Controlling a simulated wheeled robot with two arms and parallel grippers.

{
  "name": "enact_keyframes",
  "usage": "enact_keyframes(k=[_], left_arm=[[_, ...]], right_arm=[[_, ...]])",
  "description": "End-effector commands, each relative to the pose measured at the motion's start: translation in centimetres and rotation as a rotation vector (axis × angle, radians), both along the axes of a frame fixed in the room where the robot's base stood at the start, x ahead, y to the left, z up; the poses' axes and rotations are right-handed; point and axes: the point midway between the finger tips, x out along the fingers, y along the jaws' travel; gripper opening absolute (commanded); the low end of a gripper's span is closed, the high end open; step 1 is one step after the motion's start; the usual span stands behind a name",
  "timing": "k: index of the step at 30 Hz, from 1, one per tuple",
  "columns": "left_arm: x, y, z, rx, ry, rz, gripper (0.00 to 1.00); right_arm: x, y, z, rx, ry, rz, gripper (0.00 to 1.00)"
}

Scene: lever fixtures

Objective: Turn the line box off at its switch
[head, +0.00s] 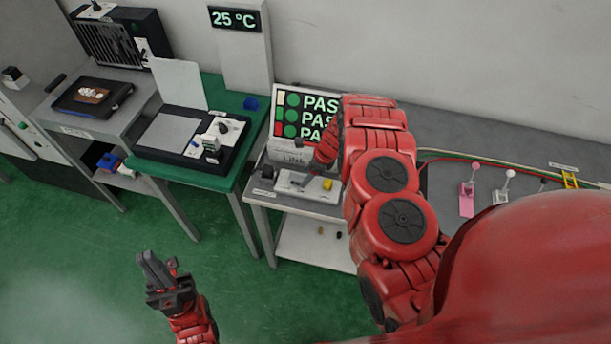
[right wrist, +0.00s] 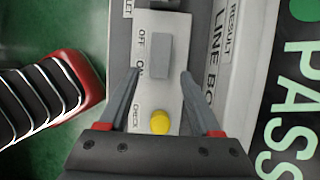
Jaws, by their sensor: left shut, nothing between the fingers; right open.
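The line box (head: 292,155) stands on a bench, with a sign reading "PASS" in green on its front. Its low white panel (head: 322,192) lies before it. In the right wrist view the panel holds a grey switch block (right wrist: 161,55) beside the printed words OFF and ON. Which way it is set I cannot tell. A yellow button (right wrist: 159,122) marked CHECK is below it. My right gripper (right wrist: 162,72) is open, with its fingers on either side of the switch's lower end; contact is unclear. My left gripper (head: 155,268) is shut and empty over the floor.
A green table (head: 205,178) with an open-lidded device (head: 178,130) stands left of the line box's bench. A 25 °C display (head: 235,19) is behind. Pink and white levers (head: 467,190) are on the right bench. Open green floor lies in front.

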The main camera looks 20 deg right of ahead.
Motion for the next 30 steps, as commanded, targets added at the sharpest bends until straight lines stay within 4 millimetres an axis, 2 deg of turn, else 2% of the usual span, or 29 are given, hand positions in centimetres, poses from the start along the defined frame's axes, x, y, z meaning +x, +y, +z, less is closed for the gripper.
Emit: enact_keyframes(k=[7,17,27,30], left_arm=[[0.0,0.0,0.5,0.000,0.000,0.000,0.00],[0.0,0.0,0.5,0.000,0.000,0.000,0.00],[0.0,0.0,0.5,0.000,0.000,0.000,0.00],[0.0,0.0,0.5,0.000,0.001,0.000,0.00]], right_arm=[[0.2,0.6,-1.2,0.001,0.000,0.001,0.65],[0.4,0.7,-1.3,0.002,-0.002,0.002,0.63],[0.3,0.6,-1.3,0.003,-0.002,0.002,0.02],[0.3,0.6,-1.3,0.003,-0.002,0.002,0.00]])
